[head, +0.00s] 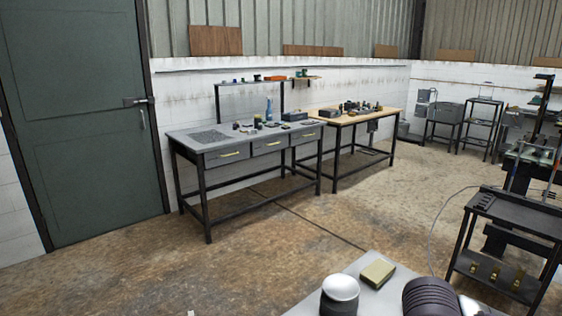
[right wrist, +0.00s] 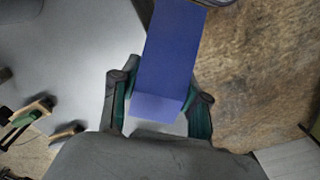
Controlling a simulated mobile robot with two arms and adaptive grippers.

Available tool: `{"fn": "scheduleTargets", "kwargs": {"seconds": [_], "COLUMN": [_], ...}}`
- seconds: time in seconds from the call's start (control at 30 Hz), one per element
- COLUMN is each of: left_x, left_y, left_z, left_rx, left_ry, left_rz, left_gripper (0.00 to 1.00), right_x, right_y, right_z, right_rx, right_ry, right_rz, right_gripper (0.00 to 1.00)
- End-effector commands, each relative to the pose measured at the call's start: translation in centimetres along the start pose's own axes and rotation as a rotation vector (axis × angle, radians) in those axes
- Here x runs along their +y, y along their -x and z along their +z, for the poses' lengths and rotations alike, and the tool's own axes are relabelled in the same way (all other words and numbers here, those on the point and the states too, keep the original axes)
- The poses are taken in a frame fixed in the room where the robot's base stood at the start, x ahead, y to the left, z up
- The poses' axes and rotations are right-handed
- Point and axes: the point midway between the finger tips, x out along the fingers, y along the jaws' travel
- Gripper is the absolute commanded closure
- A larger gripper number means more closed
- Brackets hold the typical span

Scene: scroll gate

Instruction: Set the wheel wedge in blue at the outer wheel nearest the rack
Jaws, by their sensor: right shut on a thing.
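A blue block (right wrist: 170,60), which looks like the blue wheel wedge, is in the right wrist view. My right gripper (right wrist: 160,98) is shut on it, with a dark, teal-lined finger on each side. The block's long blue face points away from the palm, and its paler end face is nearest the palm. Neither gripper can be made out in the head view, and my left gripper is not seen. No wheel can be clearly identified. A dark rack-like frame (head: 527,170) stands at the right edge of the head view.
A dark cart (head: 515,212) with brass-coloured pieces on its lower shelf stands at right. A grey drawer bench (head: 195,142) and a wood-topped bench (head: 338,119) line the wall. A green door (head: 80,120) is at left. The floor (head: 330,215) between is open.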

Motion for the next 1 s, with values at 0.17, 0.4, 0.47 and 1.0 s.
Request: {"fn": "scheduleTargets", "kwargs": {"seconds": [0.17,0.4,0.47,1.0], "left_x": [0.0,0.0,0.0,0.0], "left_y": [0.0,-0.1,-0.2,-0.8], "left_z": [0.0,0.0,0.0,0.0], "left_rx": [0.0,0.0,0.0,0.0], "left_ry": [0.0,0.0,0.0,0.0], "left_rz": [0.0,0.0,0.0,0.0], "left_gripper": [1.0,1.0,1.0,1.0], "right_x": [0.0,1.0,2.1,16.5], "right_y": [0.0,0.0,-0.1,1.0], "right_z": [0.0,-0.7,-1.6,-6.9], "right_rx": [0.001,0.0,0.0,-0.003], "right_ry": [-0.001,-0.062,-0.136,-0.858], "right_rz": [0.0,-0.001,-0.003,0.001], "right_gripper": [1.0,1.0,1.0,1.0]}}
